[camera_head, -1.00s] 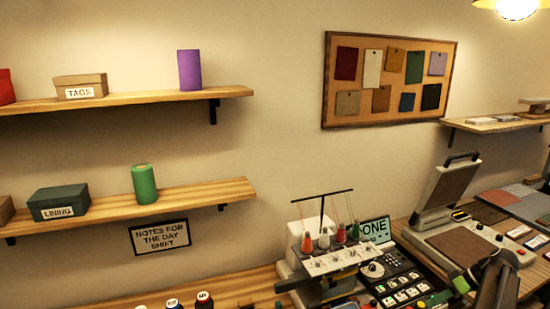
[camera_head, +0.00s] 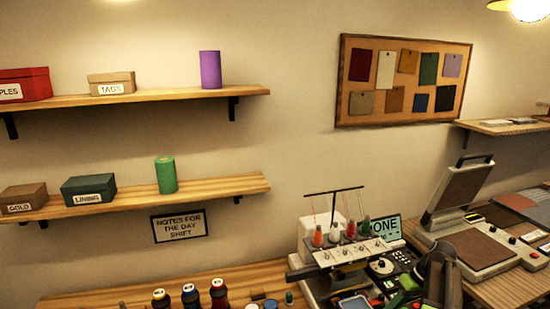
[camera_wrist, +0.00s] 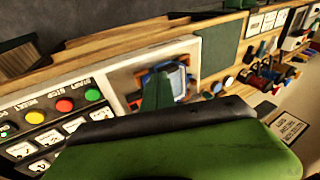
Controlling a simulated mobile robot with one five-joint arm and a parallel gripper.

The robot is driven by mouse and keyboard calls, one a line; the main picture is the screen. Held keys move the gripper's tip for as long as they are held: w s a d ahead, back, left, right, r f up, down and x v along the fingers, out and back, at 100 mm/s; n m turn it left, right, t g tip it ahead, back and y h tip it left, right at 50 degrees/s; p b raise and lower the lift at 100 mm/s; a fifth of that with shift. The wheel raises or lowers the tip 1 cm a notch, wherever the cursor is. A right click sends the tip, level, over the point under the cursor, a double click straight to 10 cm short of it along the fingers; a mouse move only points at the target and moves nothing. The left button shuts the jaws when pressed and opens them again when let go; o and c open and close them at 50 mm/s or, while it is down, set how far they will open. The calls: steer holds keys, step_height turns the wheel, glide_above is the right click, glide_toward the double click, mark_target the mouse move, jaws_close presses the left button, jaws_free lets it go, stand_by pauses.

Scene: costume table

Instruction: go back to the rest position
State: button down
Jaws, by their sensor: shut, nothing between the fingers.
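My gripper (camera_wrist: 165,105) shows in the wrist view as a large green and black shape across the bottom, with a narrow green part standing up from it. It is shut and holds nothing. Behind it are a pale-framed machine part (camera_wrist: 125,75) and a panel with coloured buttons (camera_wrist: 64,104). In the head view my dark arm stands at the lower right, in front of the control panel; the gripper's tips cannot be made out there.
A thread machine (camera_head: 340,255) with several spools stands left of my arm. A heat press (camera_head: 475,250) stands to its right. Thread cones (camera_head: 190,295) stand on the wooden table (camera_head: 130,298) at front. Two wall shelves (camera_head: 150,97) (camera_head: 225,184) hold boxes and rolls.

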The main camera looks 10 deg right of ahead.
steer(key=w+a+f+m+g+h, duration=0.1)
steer(key=a+h, duration=0.4)
steer(key=a, duration=2.9)
steer(key=shift+w+f, duration=0.2)
steer(key=shift+f, duration=0.45)
